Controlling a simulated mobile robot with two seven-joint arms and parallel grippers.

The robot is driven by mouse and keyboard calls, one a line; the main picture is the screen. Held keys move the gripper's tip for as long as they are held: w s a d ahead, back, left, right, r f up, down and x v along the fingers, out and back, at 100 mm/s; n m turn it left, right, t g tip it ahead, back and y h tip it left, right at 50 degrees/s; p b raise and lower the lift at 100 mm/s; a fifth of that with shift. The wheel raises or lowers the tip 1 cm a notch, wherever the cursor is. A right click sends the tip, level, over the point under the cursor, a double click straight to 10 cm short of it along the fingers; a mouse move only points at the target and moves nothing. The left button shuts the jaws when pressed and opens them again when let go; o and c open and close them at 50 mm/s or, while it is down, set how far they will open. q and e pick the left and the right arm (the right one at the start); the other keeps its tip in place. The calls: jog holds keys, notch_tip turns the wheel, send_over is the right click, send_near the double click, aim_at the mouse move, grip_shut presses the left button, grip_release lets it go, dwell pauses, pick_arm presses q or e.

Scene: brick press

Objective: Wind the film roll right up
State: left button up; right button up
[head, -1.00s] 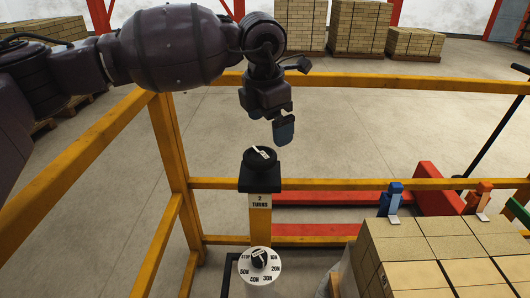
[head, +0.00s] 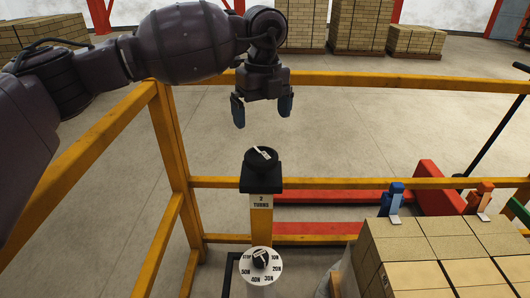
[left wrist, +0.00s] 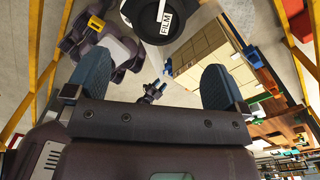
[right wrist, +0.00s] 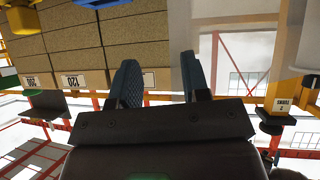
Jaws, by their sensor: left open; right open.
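The film knob (head: 263,160) is a round black knob with a white strip, on top of a yellow post marked "2 TURNS". In the left wrist view the knob (left wrist: 160,18) shows at the top with "FILM" on its strip. My left gripper (head: 262,113) is open and empty above the knob, apart from it, fingers pointing down. Its two fingers show wide apart in the left wrist view (left wrist: 155,85). My right gripper (right wrist: 163,82) is open and empty in the right wrist view, away from the knob; it is not in the head view.
A white dial (head: 260,266) with a black pointer, marked STOP and 10N to 50N, sits below the post. A yellow rail (head: 350,183) runs behind the post. A brick stack (head: 440,255) with blue and orange clips stands at the right.

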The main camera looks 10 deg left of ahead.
aim_at(260, 153)
pick_arm(q)
jog(key=shift+n, duration=0.9)
jog(key=f, duration=0.6)
jog(key=f+b, duration=0.1)
jog(key=f, duration=0.2)
jog(key=shift+a+f, duration=0.15)
jog(key=shift+a, duration=0.1)
jog(key=shift+f, duration=0.75)
pick_arm(e)
jog(key=shift+w+f, duration=0.15)
jog(key=shift+w, duration=0.2)
jog(key=shift+a, duration=0.1)
pick_arm(q)
jog(key=c, duration=0.8)
jog(key=shift+o, duration=0.2)
pick_arm(e)
jog(key=shift+s+f, duration=0.4)
jog(key=shift+s, duration=0.1)
